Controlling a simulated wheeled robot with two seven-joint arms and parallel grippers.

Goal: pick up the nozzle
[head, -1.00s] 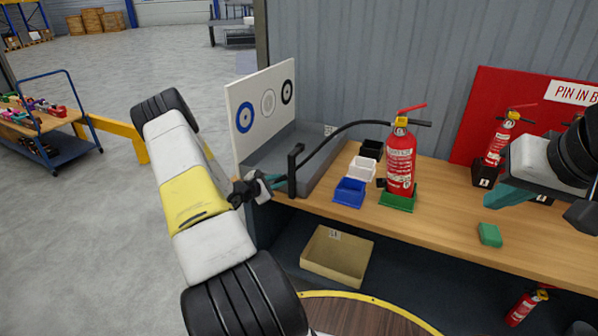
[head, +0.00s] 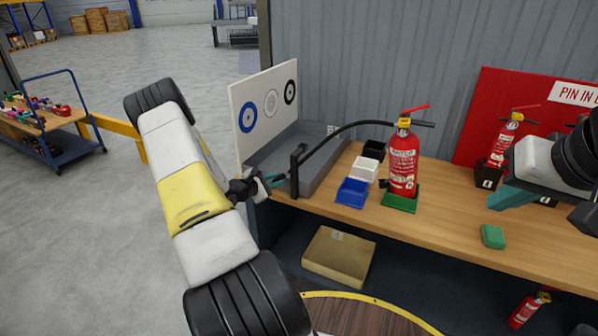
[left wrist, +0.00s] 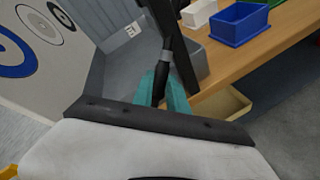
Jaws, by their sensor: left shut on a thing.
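A black hose runs from the red fire extinguisher (head: 403,165) on the bench to a black upright holder (head: 295,172) at the bench's left edge. My left gripper (head: 278,180) is beside this holder, with its teal fingers shut. In the left wrist view, the fingers (left wrist: 168,92) close around the dark nozzle (left wrist: 163,66), which has a grey collar. The nozzle still lies against the holder, and whether it is clear of it cannot be told. My right gripper (head: 512,197) hangs over the bench's right part, partly hidden; its opening is unclear.
Blue (head: 351,193), white (head: 364,169) and black (head: 374,150) bins stand left of the extinguisher. A grey tray (head: 322,172) and target board (head: 266,104) are behind the holder. A cardboard box (head: 338,257) sits below.

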